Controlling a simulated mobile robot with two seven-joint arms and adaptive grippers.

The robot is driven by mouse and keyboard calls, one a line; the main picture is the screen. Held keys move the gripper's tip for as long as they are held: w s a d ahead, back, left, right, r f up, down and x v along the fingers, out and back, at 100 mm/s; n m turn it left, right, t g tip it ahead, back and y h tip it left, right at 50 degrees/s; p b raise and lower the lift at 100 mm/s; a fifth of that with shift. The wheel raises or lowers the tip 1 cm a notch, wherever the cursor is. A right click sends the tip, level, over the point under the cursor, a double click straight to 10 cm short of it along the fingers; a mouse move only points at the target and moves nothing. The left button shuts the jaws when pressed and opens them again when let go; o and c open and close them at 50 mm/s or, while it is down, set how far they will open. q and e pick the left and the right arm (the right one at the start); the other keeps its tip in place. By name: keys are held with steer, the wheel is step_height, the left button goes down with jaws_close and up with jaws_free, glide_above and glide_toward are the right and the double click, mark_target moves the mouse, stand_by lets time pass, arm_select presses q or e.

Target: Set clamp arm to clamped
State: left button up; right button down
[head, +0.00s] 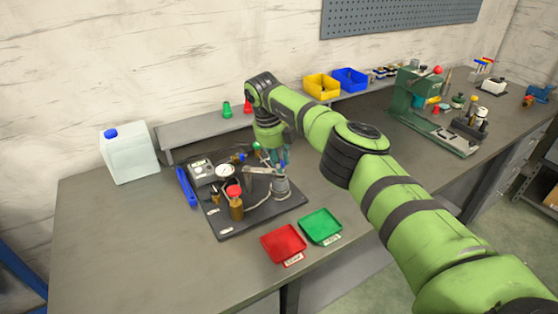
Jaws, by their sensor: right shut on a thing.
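The clamp arm (260,170) is a short grey bar above the dark fixture board (232,224), beside a round grey post (280,187). It looks close to level, but its exact angle is hard to tell at this size. My right gripper (281,166) comes down from above at the right end of the bar. It is shut on the clamp arm; the fingers and the grip point are small and partly hidden. My left gripper is not in view.
The board also holds a gauge (225,172), a grey box (200,171) and a red-capped brown bottle (236,206). A red tray (283,244) and green tray (321,227) lie in front. A white jug (129,155) stands left. The table's front left is clear.

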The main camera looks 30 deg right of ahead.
steer(key=shift+s+f, duration=0.1)
stand_by(0.3)
steer(key=c, duration=1)
jaws_free()
steer(key=shift+a+r, duration=0.1)
steer(key=shift+r, duration=0.35)
steer(key=r, duration=0.3)
steer(key=a+r, duration=0.1)
steer(key=r, duration=0.3)
steer(key=a+r, duration=0.1)
steer(key=r, duration=0.3)
steer(key=shift+a, duration=0.1)
